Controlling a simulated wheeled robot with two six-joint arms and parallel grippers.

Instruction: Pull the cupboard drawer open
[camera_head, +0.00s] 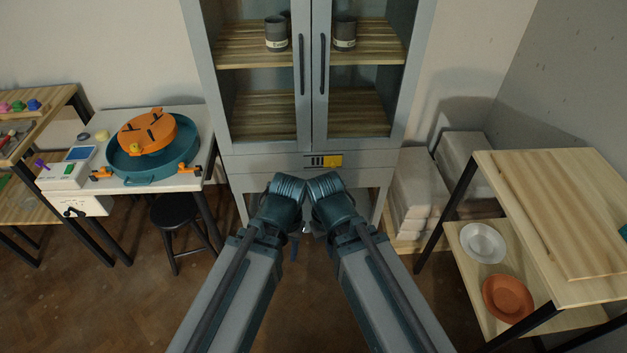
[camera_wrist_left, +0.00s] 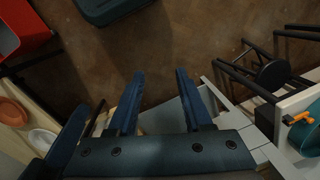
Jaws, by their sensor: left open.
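The grey cupboard (camera_head: 214,95) stands straight ahead with both glass doors closed. Its drawer front (camera_head: 270,163) is the band below the doors and looks shut.
A white table (camera_head: 190,122) with a teal basin (camera_head: 190,158) stands left, a black stool (camera_head: 176,210) beside it. Pale blocks (camera_head: 416,185) are stacked right of the cupboard. A wooden shelf table (camera_head: 560,190) with plates stands at right. Both wrists are very close together.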

